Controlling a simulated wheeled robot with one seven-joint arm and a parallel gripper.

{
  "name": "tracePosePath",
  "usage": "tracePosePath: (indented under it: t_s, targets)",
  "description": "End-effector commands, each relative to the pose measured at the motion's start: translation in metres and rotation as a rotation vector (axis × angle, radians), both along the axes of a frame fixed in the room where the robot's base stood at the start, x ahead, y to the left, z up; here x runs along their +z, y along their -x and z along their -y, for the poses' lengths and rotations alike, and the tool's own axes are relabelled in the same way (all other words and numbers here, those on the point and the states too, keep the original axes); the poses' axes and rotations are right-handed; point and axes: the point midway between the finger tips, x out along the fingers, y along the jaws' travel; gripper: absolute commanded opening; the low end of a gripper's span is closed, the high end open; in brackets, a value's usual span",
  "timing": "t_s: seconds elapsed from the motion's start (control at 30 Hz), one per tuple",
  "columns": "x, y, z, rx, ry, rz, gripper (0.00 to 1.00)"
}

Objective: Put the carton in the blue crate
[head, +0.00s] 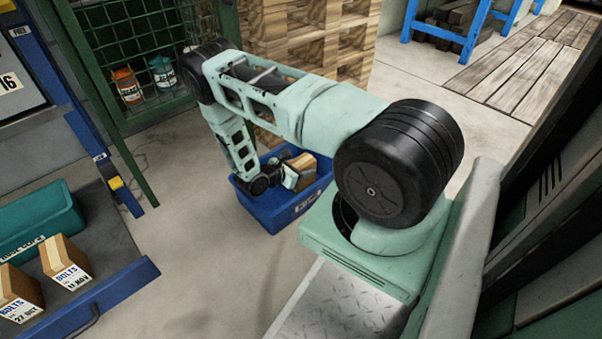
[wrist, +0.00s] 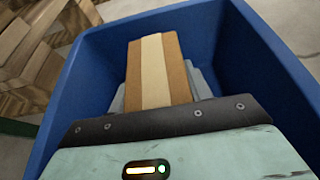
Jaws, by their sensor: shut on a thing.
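A brown carton (head: 303,167) with a pale tape stripe is held in my gripper (head: 291,173), which is shut on it. In the wrist view the carton (wrist: 155,72) stands out between the grey fingers (wrist: 160,92). The blue crate (head: 276,213) stands on the floor below my arm. Its walls (wrist: 275,70) surround the carton in the wrist view, so the carton is over or inside the crate's opening. I cannot tell whether the carton touches the crate's bottom, which is mostly hidden by my gripper.
Stacked wooden pallets (head: 335,50) stand right behind the crate. A green mesh cage (head: 150,45) holds pots. At the left, a blue-edged drawer (head: 118,285) bears a teal bin (head: 40,215) and two cartons (head: 66,262) labelled bolts. Concrete floor (head: 190,215) is clear left of the crate.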

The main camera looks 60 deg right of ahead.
Motion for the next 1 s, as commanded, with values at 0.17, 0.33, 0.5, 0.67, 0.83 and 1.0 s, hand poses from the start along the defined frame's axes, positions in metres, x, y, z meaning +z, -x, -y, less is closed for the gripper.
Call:
tracePosePath:
  t_s: [0.17,0.33,0.5,0.67,0.83,1.0]
  targets:
    - [0.001,0.0,0.0,0.001,0.001,0.001,0.18]
    - [-0.003,0.0,0.0,0.001,0.002,0.0,0.18]
    - [-0.003,0.0,0.0,0.0,0.0,0.0,0.71]
    - [-0.003,0.0,0.0,0.0,0.0,0.0,0.71]
    - [0.004,-0.002,-0.003,0.002,-0.001,0.001,0.71]
    - [0.017,-0.008,-0.028,0.004,-0.001,0.0,0.71]
